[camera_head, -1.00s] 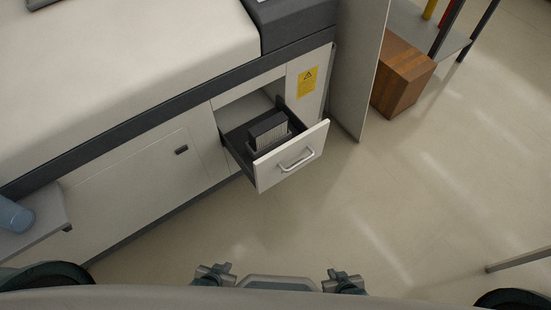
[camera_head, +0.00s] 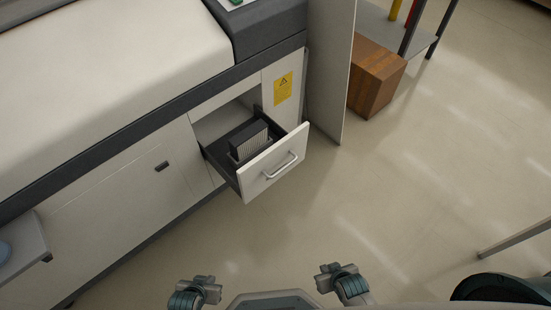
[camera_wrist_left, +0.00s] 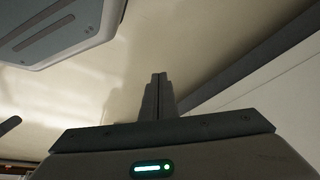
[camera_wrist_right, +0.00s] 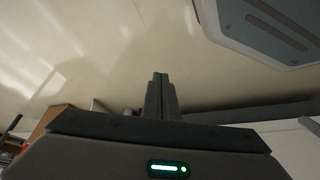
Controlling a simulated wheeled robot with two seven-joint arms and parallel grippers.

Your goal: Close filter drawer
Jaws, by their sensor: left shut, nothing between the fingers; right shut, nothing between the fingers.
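The filter drawer (camera_head: 274,163) is pulled open from the white cabinet in the head view. Its white front has a silver bar handle (camera_head: 281,166). A dark filter block with a pleated light side (camera_head: 249,144) sits inside the dark drawer tray. My left gripper shows in the left wrist view (camera_wrist_left: 158,92), fingers together and empty. My right gripper shows in the right wrist view (camera_wrist_right: 160,94), also shut and empty. My arms show low in the head view, well apart from the drawer, with open floor between.
A light panel (camera_head: 329,65) stands just right of the drawer bay. A wooden box (camera_head: 374,78) and a grey shelf lie beyond it. A small grey ledge (camera_head: 22,246) juts out at the left. The floor (camera_head: 400,200) before and right of the drawer is clear.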

